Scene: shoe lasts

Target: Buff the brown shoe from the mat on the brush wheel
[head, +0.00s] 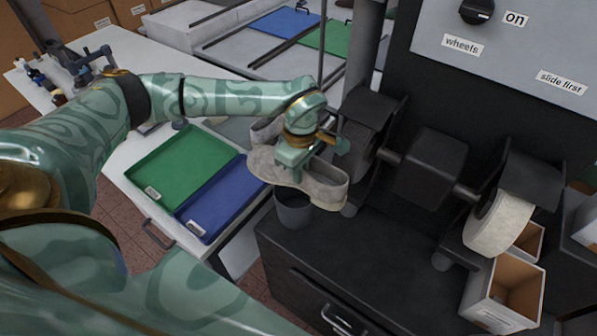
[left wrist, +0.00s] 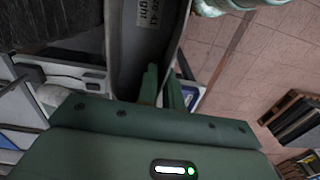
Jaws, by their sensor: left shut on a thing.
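My left gripper (head: 297,157) is shut on a grey-brown shoe (head: 328,186) with a pale sole edge, held above a dark bin at the machine's left end. In the left wrist view the fingers (left wrist: 165,88) grip the shoe's wall (left wrist: 135,45), where a size label shows. The dark brush wheel (head: 358,143) is just right of and behind the shoe; its bristles show at the upper left of the left wrist view (left wrist: 45,22). I cannot tell whether shoe and wheel touch. My right gripper is out of view.
A pale wheel (head: 497,222) sits at the machine's right, above an open box (head: 508,285). The panel knob (head: 477,10) is beside an "on" label. A green tray (head: 180,165) and a blue tray (head: 212,200) lie on the left table. The dark bin (head: 293,208) stands below the shoe.

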